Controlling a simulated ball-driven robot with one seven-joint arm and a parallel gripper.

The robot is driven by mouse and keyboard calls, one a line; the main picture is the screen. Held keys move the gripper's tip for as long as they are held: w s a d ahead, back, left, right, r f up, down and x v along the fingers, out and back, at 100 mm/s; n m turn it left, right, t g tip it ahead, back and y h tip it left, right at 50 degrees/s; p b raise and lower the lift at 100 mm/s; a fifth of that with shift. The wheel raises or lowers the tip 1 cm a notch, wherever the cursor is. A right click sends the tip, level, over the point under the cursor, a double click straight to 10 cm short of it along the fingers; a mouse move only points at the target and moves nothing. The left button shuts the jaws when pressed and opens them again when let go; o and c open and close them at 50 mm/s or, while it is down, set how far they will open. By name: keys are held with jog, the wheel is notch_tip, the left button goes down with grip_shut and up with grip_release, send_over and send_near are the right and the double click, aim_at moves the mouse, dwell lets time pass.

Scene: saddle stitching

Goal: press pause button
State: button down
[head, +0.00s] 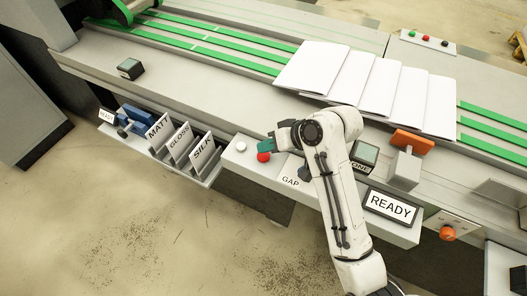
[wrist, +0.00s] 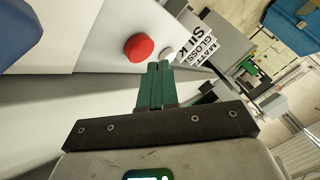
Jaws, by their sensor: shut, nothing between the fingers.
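A red round button (head: 263,157) and a white round button (head: 241,146) sit side by side on the pale front panel (head: 233,162). No label reading pause is legible, so I cannot tell which is the pause button. My gripper (head: 266,144) has green fingers, shut and empty, just beside the red button. In the wrist view the shut fingertips (wrist: 159,66) lie below and right of the red button (wrist: 139,47) and overlap the lower edge of the white button (wrist: 167,53). I cannot tell if they touch anything.
A rack with MATT, GLOSS and SILK dividers (head: 183,143) stands left of the buttons. A READY display (head: 391,208) and an orange-topped block (head: 408,160) are at the right. White folded sheets (head: 365,80) lie on the green-striped conveyor behind. A separate button box (head: 428,42) is at the back.

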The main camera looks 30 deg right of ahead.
aim_at(267, 156)
notch_tip(267, 156, up, 5)
jog(key=p, duration=0.5)
dwell(0.3)
dwell(0.8)
